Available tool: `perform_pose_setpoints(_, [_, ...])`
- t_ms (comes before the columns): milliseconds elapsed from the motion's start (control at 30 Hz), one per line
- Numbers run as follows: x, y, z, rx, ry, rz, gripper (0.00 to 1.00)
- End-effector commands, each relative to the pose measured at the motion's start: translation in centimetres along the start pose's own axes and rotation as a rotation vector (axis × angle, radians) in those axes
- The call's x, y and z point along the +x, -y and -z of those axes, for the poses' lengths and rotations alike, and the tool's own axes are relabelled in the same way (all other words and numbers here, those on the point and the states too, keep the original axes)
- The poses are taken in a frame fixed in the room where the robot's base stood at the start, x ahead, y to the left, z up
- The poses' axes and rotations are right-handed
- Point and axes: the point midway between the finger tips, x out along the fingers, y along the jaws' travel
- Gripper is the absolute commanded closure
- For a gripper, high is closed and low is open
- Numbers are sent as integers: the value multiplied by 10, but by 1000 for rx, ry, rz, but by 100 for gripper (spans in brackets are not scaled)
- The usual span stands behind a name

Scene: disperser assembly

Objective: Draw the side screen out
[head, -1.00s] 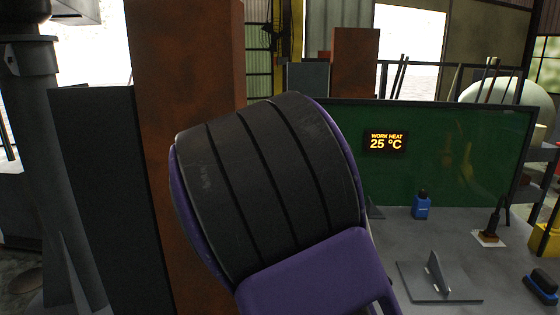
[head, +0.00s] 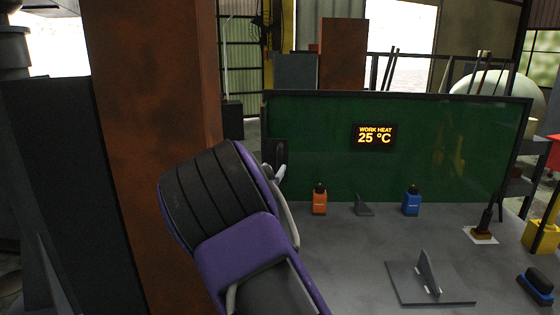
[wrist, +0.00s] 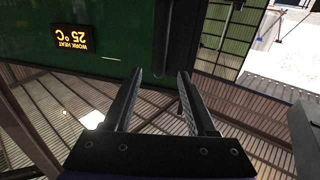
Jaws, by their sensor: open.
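A green screen (head: 310,130) in a dark frame stands along the back of the work table, and its display reads WORK HEAT 25 °C. A dark upright piece (head: 270,155) is at its left edge. I cannot tell for certain which part is the side screen. My gripper (wrist: 160,74) is open, its two fingers apart. In the wrist view, a dark upright bar (wrist: 163,40) at the green panel's edge shows between and beyond the fingertips; contact cannot be judged. In the head view my arm mostly hides the gripper near the screen's left edge.
The grey table (head: 350,250) holds an orange bottle (head: 319,202), a blue bottle (head: 411,204), a flat plate with an upright fin (head: 430,278), a brush-like tool (head: 484,228) and a blue-black block (head: 538,284). A rusty column (head: 150,130) stands left of my arm.

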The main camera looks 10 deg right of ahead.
Motion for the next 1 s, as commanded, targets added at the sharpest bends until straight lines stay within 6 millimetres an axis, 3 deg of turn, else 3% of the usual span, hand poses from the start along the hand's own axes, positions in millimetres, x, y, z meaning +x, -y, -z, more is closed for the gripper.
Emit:
perform_pose_setpoints(200, [47, -1, 0, -1, -2, -2, 43])
perform_pose_setpoints(433, [80, -1, -1, 0, 0, -2, 43])
perform_pose_setpoints(633, [91, 0, 0, -2, 1, 0, 43])
perform_pose_setpoints(933, [93, 0, 0, -1, 1, 0, 43])
perform_pose_setpoints(1000, [93, 0, 0, -1, 1, 0, 56])
